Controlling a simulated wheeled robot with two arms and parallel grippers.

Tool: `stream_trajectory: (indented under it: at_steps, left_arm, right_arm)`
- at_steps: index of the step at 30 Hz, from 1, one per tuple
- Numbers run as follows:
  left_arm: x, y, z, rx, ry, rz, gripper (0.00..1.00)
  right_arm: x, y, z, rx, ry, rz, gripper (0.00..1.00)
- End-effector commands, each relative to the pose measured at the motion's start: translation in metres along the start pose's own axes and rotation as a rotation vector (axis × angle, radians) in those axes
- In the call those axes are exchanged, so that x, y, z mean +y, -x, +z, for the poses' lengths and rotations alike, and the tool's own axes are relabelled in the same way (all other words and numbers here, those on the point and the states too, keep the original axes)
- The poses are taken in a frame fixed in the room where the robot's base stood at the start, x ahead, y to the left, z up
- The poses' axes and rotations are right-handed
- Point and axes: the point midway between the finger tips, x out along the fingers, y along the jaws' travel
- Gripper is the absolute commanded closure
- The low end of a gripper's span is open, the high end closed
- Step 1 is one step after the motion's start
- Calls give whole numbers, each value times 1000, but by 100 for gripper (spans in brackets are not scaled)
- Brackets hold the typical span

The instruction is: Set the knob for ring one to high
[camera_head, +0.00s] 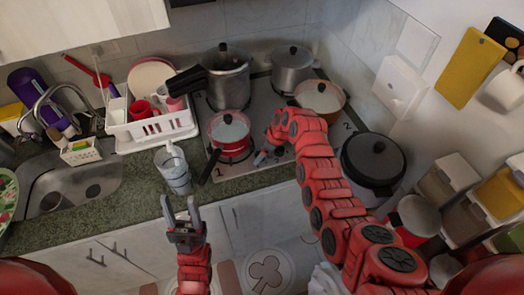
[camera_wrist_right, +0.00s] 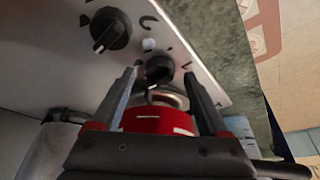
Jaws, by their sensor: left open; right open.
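The stove top (camera_head: 243,166) has a printed "1" at its front left corner and a "2" at its right edge. In the right wrist view a dark round knob (camera_wrist_right: 160,68) lies between and just beyond the fingertips of my right gripper (camera_wrist_right: 159,77), which is open. A second dark knob (camera_wrist_right: 110,32) is to its upper left. I cannot tell which knob belongs to ring one. In the head view my right gripper (camera_head: 262,157) is low over the stove, right of the red pan (camera_head: 230,130); the knobs are hard to make out there. My left gripper (camera_head: 184,217) is open and empty before the counter.
The red pan's dark handle reaches over the front left. A pressure cooker (camera_head: 222,78), a grey pot (camera_head: 292,68) and an orange pan (camera_head: 322,97) stand behind.

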Motion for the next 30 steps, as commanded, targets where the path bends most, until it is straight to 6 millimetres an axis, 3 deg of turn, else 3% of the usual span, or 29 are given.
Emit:
stream_trajectory:
  at_steps: [13,26,30]
  left_arm:
    - [0,-2,0,0,0,0,51]
    - [0,-2,0,0,0,0,51]
    - [0,-2,0,0,0,0,51]
  right_arm:
    - [0,-6,0,2,-1,3,22]
    - [1,-6,0,2,-1,4,98]
    - [1,-6,0,2,-2,4,100]
